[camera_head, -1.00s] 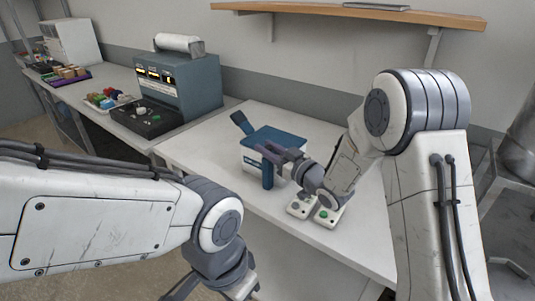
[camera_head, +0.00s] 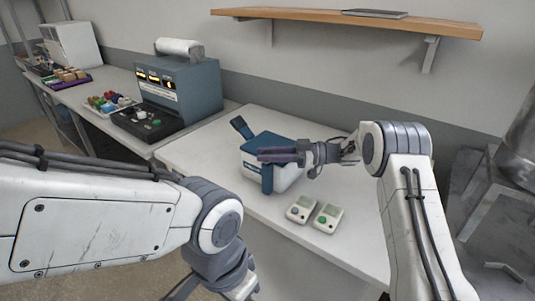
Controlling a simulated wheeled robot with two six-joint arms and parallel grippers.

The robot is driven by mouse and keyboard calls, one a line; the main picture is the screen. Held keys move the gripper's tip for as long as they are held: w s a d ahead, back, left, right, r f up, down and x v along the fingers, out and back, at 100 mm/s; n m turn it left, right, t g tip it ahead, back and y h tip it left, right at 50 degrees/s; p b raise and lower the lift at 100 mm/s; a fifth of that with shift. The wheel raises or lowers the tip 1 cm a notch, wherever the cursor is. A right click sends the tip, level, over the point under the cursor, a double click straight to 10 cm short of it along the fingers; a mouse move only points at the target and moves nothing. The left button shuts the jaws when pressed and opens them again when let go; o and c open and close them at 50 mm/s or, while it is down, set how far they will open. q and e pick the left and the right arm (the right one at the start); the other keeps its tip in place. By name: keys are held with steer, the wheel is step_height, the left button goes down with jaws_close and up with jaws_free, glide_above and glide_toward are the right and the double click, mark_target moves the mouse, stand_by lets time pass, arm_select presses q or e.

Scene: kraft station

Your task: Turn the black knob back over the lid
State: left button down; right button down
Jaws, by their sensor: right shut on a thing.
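A white box with a blue lid (camera_head: 265,142) stands on the white table. A dark blue lever (camera_head: 242,128) sticks up at its back left, and a blue strap (camera_head: 267,180) runs down its front. My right gripper (camera_head: 265,155) reaches in from the right, level, with its dark fingers over the front of the lid. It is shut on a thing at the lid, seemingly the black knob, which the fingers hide. My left gripper (camera_head: 212,288) hangs at the bottom edge, partly cut off, its fingers apart and empty, away from the box.
Two small white button boxes (camera_head: 327,217) (camera_head: 301,209) stand in front of the box. A blue-grey machine (camera_head: 180,85) stands on the left bench beside a tray of coloured pieces (camera_head: 110,100). A wooden shelf (camera_head: 345,20) hangs above. The table's back right is clear.

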steer(key=shift+n+g, duration=0.7)
steer(key=shift+g, duration=0.3)
steer(key=shift+r+g, duration=0.15)
steer(key=shift+g, duration=0.15)
steer(key=c, duration=0.7)
jaws_free()
steer(key=shift+a, duration=0.15)
steer(key=d, duration=0.3)
steer(key=w+d+b, duration=0.1)
steer(key=d, duration=0.3)
steer(key=d+b, duration=0.1)
steer(key=d, duration=0.2)
steer(key=shift+w+d, duration=0.2)
steer(key=shift+w, duration=0.2)
